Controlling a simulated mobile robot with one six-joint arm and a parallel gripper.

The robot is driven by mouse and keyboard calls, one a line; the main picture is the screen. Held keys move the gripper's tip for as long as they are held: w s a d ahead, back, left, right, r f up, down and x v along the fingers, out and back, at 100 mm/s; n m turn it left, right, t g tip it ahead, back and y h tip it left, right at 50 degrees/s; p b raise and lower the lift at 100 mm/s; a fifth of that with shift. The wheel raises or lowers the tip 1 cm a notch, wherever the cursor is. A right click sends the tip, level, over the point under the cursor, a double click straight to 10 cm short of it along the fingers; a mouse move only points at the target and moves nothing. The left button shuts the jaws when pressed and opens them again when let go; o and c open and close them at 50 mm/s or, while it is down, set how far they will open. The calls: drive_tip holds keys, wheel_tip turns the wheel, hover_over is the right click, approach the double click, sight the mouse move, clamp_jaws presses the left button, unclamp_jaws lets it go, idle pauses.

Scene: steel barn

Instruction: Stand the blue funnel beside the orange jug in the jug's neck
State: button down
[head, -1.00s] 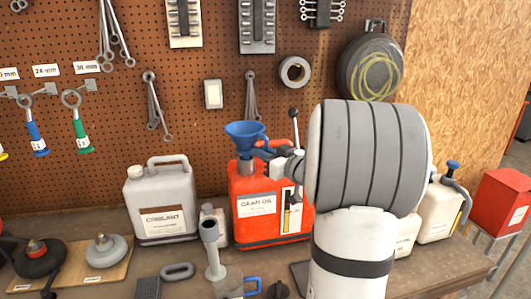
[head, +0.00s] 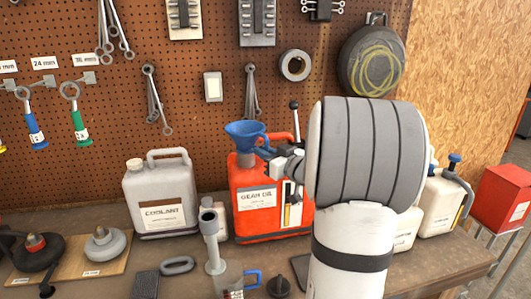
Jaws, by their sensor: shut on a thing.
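The orange jug (head: 253,205), labelled GEAR OIL, stands upright on the bench against the pegboard. The blue funnel (head: 245,132) is upright at the jug's neck, its wide mouth facing up. A greyish collar shows under its cone, over the neck; I cannot see whether the spout is inside. My gripper (head: 274,152) is shut on the funnel at its right side, just above the jug's top. My arm hides part of the jug's right side.
A grey coolant jug (head: 162,198) stands to the left. A grey stand (head: 213,240), a clear measuring jug with a blue handle (head: 237,284) and a dark knob (head: 279,286) are in front. A white container (head: 440,207) and a red box (head: 501,207) are at the right.

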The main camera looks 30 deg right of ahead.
drive_tip(key=c, duration=1.4)
unclamp_jaws()
drive_tip(key=b+v, duration=0.1)
drive_tip(key=v, duration=0.7)
wheel_tip(320, 180, up, 5)
drive_tip(key=p, duration=0.4)
drive_tip(key=shift+w+a, duration=0.1)
